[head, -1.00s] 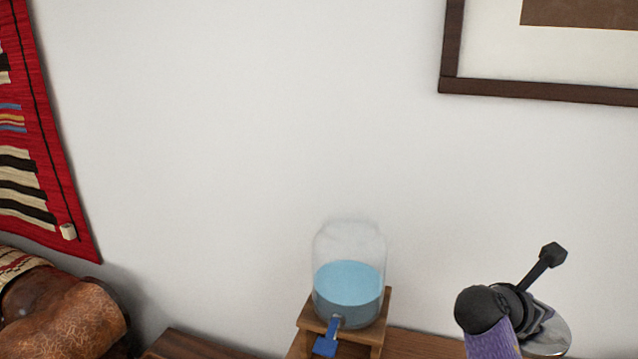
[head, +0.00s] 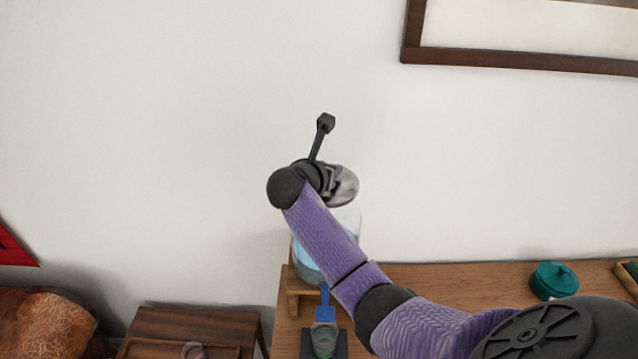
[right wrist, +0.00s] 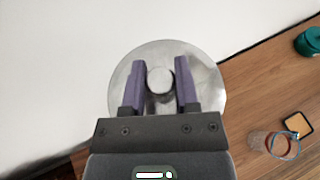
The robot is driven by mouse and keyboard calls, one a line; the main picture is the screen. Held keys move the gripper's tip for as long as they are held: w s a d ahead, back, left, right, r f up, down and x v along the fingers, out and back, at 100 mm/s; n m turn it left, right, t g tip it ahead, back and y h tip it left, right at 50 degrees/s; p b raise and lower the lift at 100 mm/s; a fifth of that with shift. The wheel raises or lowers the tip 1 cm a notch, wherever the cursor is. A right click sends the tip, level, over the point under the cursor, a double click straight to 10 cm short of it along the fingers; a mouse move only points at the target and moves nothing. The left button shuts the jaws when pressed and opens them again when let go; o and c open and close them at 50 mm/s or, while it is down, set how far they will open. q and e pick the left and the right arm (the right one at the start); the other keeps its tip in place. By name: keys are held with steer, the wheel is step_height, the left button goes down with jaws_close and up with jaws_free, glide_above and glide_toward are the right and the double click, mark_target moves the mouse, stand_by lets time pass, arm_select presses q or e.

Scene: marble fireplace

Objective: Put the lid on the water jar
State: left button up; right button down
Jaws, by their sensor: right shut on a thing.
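The clear glass water jar (head: 307,262) with blue water stands on a small wooden stand (head: 292,287) in the head view, partly hidden behind my right arm. Its blue tap (head: 325,305) points to the front. My right gripper (head: 328,180) is over the jar, holding the round silver lid (head: 345,188). In the right wrist view, the fingers (right wrist: 160,85) are shut on the lid's knob (right wrist: 160,80), and the lid's disc (right wrist: 205,75) spreads around them. The lid covers the jar's mouth from sight; I cannot tell whether they touch. My left gripper is out of view.
A glass (head: 324,340) stands on a dark base below the tap. A teal lidded pot (head: 552,280) stands on the wooden top (head: 450,275) to the right. A low wooden table (head: 190,325) and a brown leather seat (head: 50,325) are at left.

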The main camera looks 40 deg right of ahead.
step_height(320, 180, down, 3)
steer(key=shift+a+f+b, duration=0.1)
steer(key=shift+f+b, duration=0.1)
steer(key=shift+b, duration=0.1)
steer(key=shift+c, duration=1.8)
jaws_free()
